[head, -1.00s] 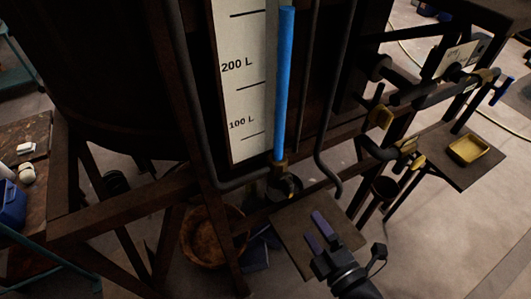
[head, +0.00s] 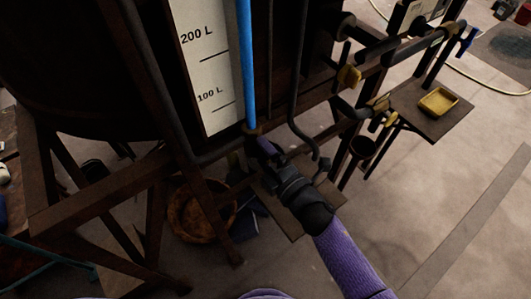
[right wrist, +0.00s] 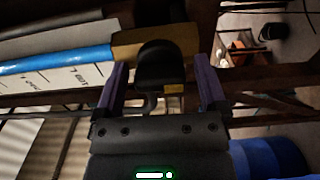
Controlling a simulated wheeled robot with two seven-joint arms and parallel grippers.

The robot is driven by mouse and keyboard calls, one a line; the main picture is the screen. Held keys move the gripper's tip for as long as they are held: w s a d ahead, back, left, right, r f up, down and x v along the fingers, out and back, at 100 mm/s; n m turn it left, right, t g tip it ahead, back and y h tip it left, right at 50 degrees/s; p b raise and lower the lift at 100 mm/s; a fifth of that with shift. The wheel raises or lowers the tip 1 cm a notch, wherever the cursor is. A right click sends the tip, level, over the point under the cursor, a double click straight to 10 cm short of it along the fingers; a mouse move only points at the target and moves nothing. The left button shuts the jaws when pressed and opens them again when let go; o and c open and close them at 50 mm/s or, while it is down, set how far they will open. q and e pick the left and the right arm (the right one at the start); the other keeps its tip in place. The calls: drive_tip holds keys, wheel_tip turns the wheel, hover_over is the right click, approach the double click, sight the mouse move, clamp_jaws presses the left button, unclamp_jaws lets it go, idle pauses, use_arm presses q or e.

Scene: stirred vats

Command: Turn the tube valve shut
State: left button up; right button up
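The sight tube (head: 246,60) is a bright blue upright tube beside a white litre scale in the head view. At its foot is the brass tube valve (head: 252,132), mostly hidden by my right gripper (head: 264,148). In the right wrist view, the blue tube (right wrist: 60,60) runs into the brass valve body (right wrist: 180,38), with a dark valve handle (right wrist: 160,68) in front. My right gripper (right wrist: 161,85) is open, its two purple fingers on either side of the handle, with gaps visible. My left gripper is not in view.
The white scale board (head: 204,60) stands left of the tube. A dark bent pipe (head: 296,110) runs close on the right. Frame beams surround the valve, with a rusty basin (head: 190,212) below. A yellow tray (head: 438,101) sits on a shelf at right.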

drive_tip(key=c, duration=1.1)
drive_tip(key=m+p, duration=0.1)
drive_tip(key=m, duration=0.3)
drive_tip(key=shift+m, duration=0.4)
drive_tip(key=m+p, duration=0.1)
drive_tip(key=m, duration=0.3)
drive_tip(key=shift+m, duration=0.3)
drive_tip(key=m, duration=0.4)
drive_tip(key=shift+m+p, duration=0.3)
drive_tip(key=shift+p, duration=0.1)
drive_tip(key=shift+m, duration=1.9)
